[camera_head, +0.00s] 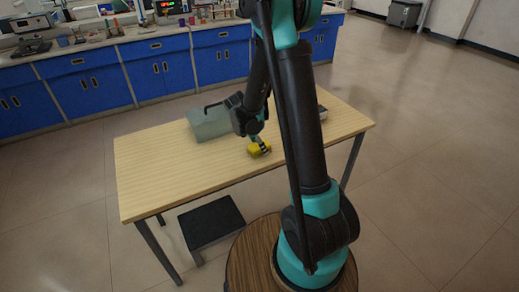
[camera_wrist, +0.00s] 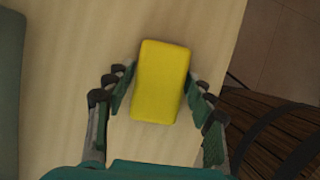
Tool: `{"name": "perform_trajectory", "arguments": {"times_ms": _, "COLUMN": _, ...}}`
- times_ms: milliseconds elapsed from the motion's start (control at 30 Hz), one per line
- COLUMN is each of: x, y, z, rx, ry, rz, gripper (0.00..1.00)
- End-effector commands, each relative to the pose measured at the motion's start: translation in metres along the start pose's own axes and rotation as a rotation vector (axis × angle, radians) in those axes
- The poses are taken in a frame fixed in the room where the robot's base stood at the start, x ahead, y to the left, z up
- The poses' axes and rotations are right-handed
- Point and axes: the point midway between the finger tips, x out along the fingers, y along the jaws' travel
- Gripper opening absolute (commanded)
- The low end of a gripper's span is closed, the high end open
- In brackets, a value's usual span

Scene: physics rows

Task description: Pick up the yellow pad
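The yellow pad (camera_wrist: 161,82) is a rounded yellow block lying on the light wooden table (camera_head: 160,180). In the head view the yellow pad (camera_head: 259,149) sits near the table's front edge, under my gripper. My gripper (camera_wrist: 163,82) is open, with one finger on each side of the pad. In the wrist view small gaps show between the fingers and the pad's long sides. I cannot tell how far above the table the fingertips are. In the head view my gripper (camera_head: 258,143) is small and partly covers the pad.
A grey-green box-like object (camera_head: 210,123) stands on the table left of my gripper. A light object (camera_head: 321,112) is partly hidden behind my arm. A dark stool (camera_head: 211,222) stands below the table's front. Blue cabinets (camera_head: 90,83) line the back. The table's left part is clear.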

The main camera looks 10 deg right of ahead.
Motion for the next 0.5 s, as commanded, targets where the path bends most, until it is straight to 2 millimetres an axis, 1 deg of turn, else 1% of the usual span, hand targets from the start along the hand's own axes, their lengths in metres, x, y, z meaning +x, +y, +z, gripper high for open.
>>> {"name": "perform_trajectory", "arguments": {"times_ms": 33, "x": -0.0001, "y": 0.0, "z": 0.0, "rx": 0.0, "ry": 0.0, "rz": 0.0, "gripper": 0.44}}
{"name": "perform_trajectory", "arguments": {"times_ms": 200, "x": -0.0001, "y": 0.0, "z": 0.0, "rx": 0.0, "ry": 0.0, "rz": 0.0, "gripper": 0.23}}
{"name": "perform_trajectory", "arguments": {"times_ms": 233, "x": -0.0001, "y": 0.0, "z": 0.0, "rx": 0.0, "ry": 0.0, "rz": 0.0, "gripper": 0.21}}
{"name": "perform_trajectory", "arguments": {"times_ms": 500, "x": -0.0011, "y": 0.0001, "z": 0.0004, "rx": 0.0, "ry": 0.0, "rz": 0.0, "gripper": 0.21}}
